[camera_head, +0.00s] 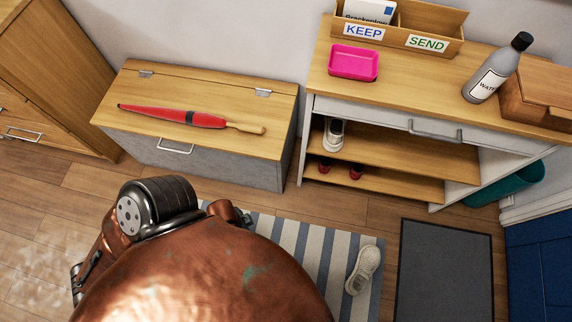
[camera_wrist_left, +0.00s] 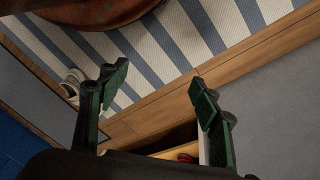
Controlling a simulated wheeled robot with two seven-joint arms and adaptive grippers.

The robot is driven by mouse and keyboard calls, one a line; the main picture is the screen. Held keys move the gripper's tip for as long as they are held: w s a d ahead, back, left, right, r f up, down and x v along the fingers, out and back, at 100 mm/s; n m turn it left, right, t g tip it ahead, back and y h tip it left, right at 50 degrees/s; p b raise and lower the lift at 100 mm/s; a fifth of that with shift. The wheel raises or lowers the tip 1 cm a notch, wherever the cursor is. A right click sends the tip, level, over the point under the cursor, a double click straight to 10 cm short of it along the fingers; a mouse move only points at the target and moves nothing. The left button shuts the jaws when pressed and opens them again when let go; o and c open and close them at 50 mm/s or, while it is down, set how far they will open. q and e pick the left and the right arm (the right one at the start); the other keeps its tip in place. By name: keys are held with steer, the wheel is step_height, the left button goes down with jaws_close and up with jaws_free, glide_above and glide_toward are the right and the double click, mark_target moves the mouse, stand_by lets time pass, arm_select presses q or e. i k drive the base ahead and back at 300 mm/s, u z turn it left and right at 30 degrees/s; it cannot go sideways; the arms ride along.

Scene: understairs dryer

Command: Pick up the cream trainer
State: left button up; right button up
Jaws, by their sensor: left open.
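A cream trainer (camera_head: 363,270) lies on the striped rug (camera_head: 318,246) near its right edge. A similar pale trainer (camera_head: 333,134) sits on the upper shelf of the open unit. In the left wrist view, a cream trainer (camera_wrist_left: 73,84) shows at the left, partly hidden behind a finger. My right gripper is in neither view.
A chest (camera_head: 222,158) with a red umbrella (camera_head: 175,116) on its lid stands at the left. The shelf unit (camera_head: 396,85) carries a pink tray (camera_head: 354,62) and a grey bottle (camera_head: 485,85). A dark mat (camera_head: 444,272) lies right of the rug.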

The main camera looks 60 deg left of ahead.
mark_target(369, 257)
steer(key=z, duration=0.45)
steer(key=k, duration=1.3)
steer(key=u, duration=0.55)
steer(key=i, duration=1.65)
steer(key=z, duration=0.3)
